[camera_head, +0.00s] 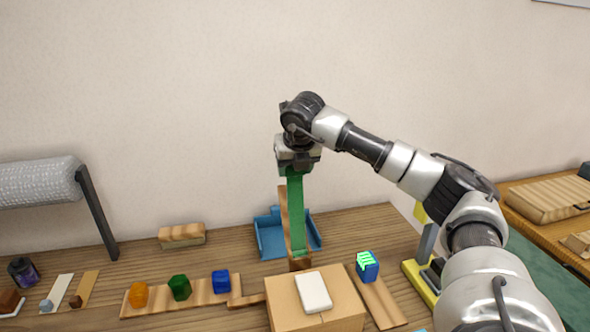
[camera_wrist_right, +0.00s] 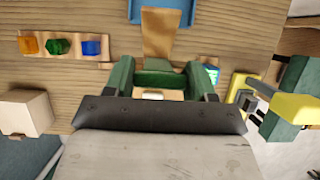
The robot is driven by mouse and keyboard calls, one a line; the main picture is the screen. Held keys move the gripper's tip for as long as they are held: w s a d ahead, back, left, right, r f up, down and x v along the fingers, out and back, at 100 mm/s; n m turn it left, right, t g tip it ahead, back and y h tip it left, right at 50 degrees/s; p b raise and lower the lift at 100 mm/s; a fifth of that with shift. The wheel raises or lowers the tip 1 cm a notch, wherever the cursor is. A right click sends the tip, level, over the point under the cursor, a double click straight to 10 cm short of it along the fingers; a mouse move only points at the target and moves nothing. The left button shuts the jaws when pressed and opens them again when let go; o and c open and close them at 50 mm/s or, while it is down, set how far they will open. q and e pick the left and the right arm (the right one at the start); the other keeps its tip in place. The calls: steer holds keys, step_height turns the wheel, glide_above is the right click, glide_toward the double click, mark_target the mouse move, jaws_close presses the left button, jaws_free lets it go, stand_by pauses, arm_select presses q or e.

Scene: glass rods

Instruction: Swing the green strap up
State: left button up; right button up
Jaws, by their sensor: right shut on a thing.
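The green strap (camera_head: 297,212) stands upright, running from a wooden base up to my right gripper (camera_head: 296,170). The right gripper is shut on the strap's upper end, high above the table. A tan wooden upright (camera_head: 284,215) stands just beside the strap. In the right wrist view the right gripper (camera_wrist_right: 160,80) shows two green fingers, with a green piece of the strap (camera_wrist_right: 158,79) between them. My left gripper is not in view.
A blue tray (camera_head: 270,238) sits behind the strap's base. A cardboard box (camera_head: 342,295) bearing a white block (camera_head: 313,291) stands in front. Coloured pieces (camera_head: 180,288) lie on a wooden strip at left. A blue-green cube (camera_head: 367,266) and a yellow stand (camera_head: 420,285) are at right.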

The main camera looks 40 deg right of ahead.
steer(key=o, duration=1)
steer(key=shift+w+r, duration=0.1)
steer(key=shift+o, duration=1.3)
steer(key=shift+s+a+r, duration=0.1)
steer(key=shift+s+r, duration=0.15)
steer(key=shift+r, duration=0.15)
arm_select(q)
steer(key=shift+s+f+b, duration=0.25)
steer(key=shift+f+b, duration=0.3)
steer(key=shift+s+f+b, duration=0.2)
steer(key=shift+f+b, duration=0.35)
arm_select(e)
steer(key=v, duration=0.9)
steer(key=shift+s+r, duration=0.15)
steer(key=shift+r, duration=0.2)
steer(key=shift+f, duration=0.1)
